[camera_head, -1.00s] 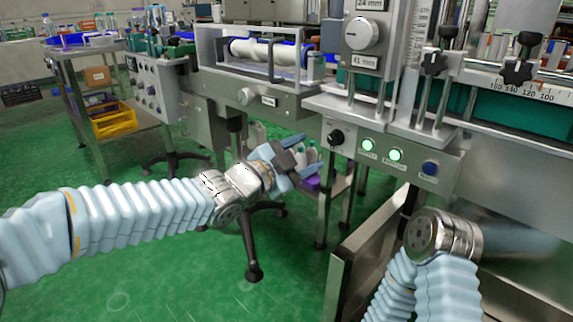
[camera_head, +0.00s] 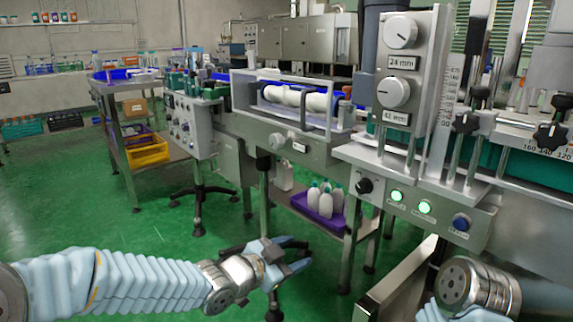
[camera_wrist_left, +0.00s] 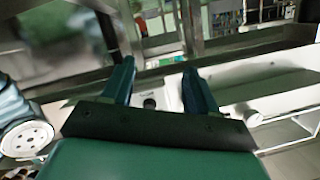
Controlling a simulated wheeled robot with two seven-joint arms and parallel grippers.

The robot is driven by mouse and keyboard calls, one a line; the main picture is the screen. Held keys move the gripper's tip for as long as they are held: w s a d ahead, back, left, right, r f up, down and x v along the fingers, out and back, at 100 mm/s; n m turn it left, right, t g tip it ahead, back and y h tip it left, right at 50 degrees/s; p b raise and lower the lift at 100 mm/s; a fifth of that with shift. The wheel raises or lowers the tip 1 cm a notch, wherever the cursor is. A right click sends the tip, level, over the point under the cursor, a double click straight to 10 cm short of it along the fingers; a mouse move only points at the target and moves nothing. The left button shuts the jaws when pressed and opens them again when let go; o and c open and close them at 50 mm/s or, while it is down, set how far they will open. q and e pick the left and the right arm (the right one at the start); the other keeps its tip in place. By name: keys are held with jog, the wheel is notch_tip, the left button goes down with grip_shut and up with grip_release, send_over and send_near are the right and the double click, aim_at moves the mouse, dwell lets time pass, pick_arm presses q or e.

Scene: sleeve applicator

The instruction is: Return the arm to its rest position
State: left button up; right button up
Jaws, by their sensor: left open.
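My left arm comes in from the left in the head view, low over the green floor and in front of the machine. Its gripper (camera_head: 290,252) is open and empty, with its two blue fingers apart. In the left wrist view both fingers of the left gripper (camera_wrist_left: 157,88) show, spread with nothing between them; the picture is tilted and partly blurred. My right arm shows at the lower right of the head view, with a metal wrist joint beside the machine front. Its gripper fingers are not visible.
The sleeve machine (camera_head: 300,147) fills the middle and right, with dials, lit green buttons (camera_head: 397,195) and a blue button. A purple tray (camera_head: 318,212) of white bottles sits on a shelf below. A cart (camera_head: 140,185) with a yellow crate stands left. Green floor (camera_head: 100,215) is free.

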pick_arm(q)
jog(key=s+a+f+n+g+y+p, duration=0.1)
jog(key=a+f+n+y, duration=0.15)
jog(key=f, duration=0.45)
jog(key=s+a+f+n+g+y+p, duration=0.1)
jog(key=a+f+n, duration=0.2)
jog(key=f, duration=0.5)
jog(key=s+a+f+n+g+y+p, duration=0.1)
jog(key=s+a+f+n+g, duration=0.3)
jog(key=s+f, duration=0.6)
jog(key=s+a+f+n+g+y+p, duration=0.2)
jog(key=s+a+f+n, duration=0.3)
jog(key=s+f, duration=0.5)
jog(key=shift+s+n+g+p, duration=0.3)
jog(key=shift+s+n+g, duration=0.35)
jog(key=shift+s+g, duration=0.25)
